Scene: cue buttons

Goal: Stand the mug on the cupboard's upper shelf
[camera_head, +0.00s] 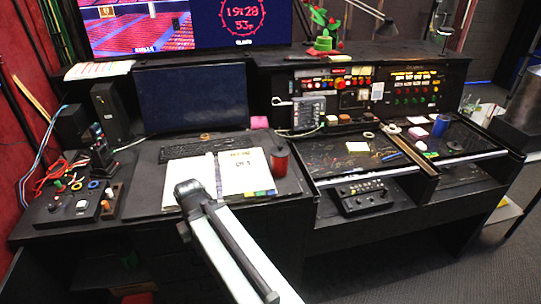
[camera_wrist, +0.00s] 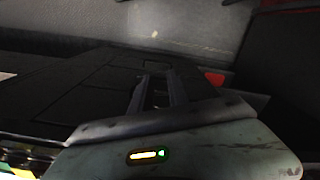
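A small dark red cylinder with a dark top (camera_head: 279,160) stands upright on the desk, right of an open binder; it may be the mug, but I see no handle. A blue cylinder (camera_head: 440,125) stands farther right on the console. I cannot make out a cupboard with an upper shelf in either view. My arm reaches up from the bottom of the head view, its dark end over the desk in front of the binder. In the wrist view my gripper (camera_wrist: 157,76) shows two dark fingers apart, with nothing held between them.
The open binder (camera_head: 218,175), keyboard (camera_head: 190,148) and monitor (camera_head: 192,98) occupy the desk's middle. A control box with cables (camera_head: 75,203) is at left. Bare floor (camera_head: 440,262) shows at lower right.

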